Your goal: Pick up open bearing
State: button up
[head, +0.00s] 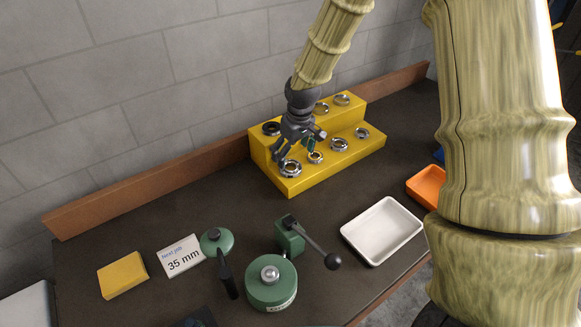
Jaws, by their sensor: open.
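Several bearings sit on a yellow two-step stand (312,182). On the lower step are a front-left bearing (291,169), a smaller one (316,157), a third (339,145) and one at the right (362,133). On the upper step are a dark-faced bearing (270,128) at the left and metallic ones (342,99) and (321,107) at the right. I cannot tell which is the open bearing. My gripper (295,150) is open, pointing down just above the front-left lower bearing; contact cannot be told. It hides part of the upper step.
A white tray (345,232) and an orange tray (412,186) lie at the right. A green press with a black-knobbed lever (290,238), a green round housing (270,295), a green lidded part (210,248), a "35 mm" card (181,259) and a yellow block (122,277) stand in front.

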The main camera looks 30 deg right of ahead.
aim_at(290, 170)
jog(key=shift+w+a+f+p, duration=0.15)
jog(key=shift+f+p, duration=0.3)
jog(key=shift+f, duration=0.7)
jog(key=shift+a+f+p, duration=0.1)
jog(key=shift+f+p, duration=0.35)
jog(key=shift+f, duration=0.7)
jog(key=c, duration=1.3)
